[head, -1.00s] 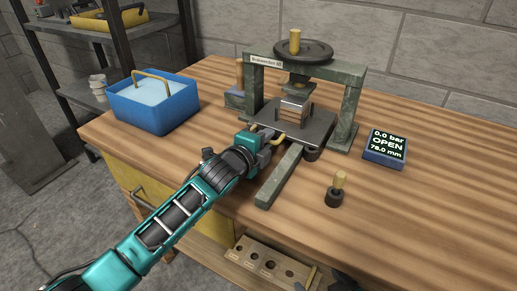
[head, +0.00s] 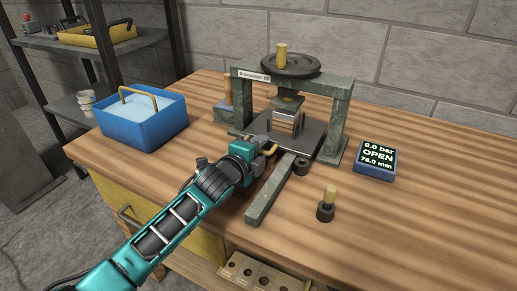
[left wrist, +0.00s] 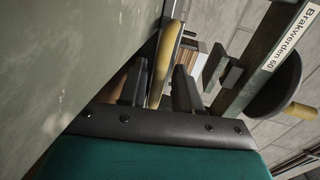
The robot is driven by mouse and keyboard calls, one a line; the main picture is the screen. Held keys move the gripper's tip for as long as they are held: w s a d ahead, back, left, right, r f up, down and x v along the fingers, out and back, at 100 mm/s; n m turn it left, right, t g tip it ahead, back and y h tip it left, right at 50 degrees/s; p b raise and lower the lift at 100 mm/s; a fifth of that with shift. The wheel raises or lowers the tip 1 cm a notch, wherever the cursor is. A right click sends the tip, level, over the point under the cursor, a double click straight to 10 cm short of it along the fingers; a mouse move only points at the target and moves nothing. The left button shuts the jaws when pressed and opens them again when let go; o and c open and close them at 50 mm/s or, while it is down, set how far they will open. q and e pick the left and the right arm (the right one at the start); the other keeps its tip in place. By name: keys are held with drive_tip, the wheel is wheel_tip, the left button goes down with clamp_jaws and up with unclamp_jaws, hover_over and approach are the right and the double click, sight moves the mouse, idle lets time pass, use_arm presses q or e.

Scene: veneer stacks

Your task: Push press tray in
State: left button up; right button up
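The press tray (head: 309,137) is a dark plate under the green press frame, carrying a small light-and-brown veneer stack (head: 286,122). A yellow handle (head: 271,148) is at its front left edge. The tray still reaches out in front of the press frame. My left gripper (head: 262,143) is at this handle. In the left wrist view the yellow handle bar (left wrist: 165,65) shows between the two dark fingers (left wrist: 160,85), which stand apart, with a narrow gap beside the right-hand finger. Whether they touch the handle is unclear. My right gripper is not in view.
The press (head: 340,115) has a black handwheel (head: 290,66) on top. A display (head: 375,160) reads 0.0 bar, OPEN, 78.0 mm. A green bar (head: 268,192) reaches forward from the press. A blue bin (head: 145,130) stands left; a small knobbed weight (head: 326,212) stands front right.

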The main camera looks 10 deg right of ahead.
use_arm(q)
drive_tip(key=shift+s+a, duration=0.1)
drive_tip(key=shift+s+a, duration=0.2)
drive_tip(key=shift+s, duration=0.05)
drive_tip(key=p+v, duration=0.2)
drive_tip(key=v, duration=1)
drive_tip(key=shift+r, duration=0.1)
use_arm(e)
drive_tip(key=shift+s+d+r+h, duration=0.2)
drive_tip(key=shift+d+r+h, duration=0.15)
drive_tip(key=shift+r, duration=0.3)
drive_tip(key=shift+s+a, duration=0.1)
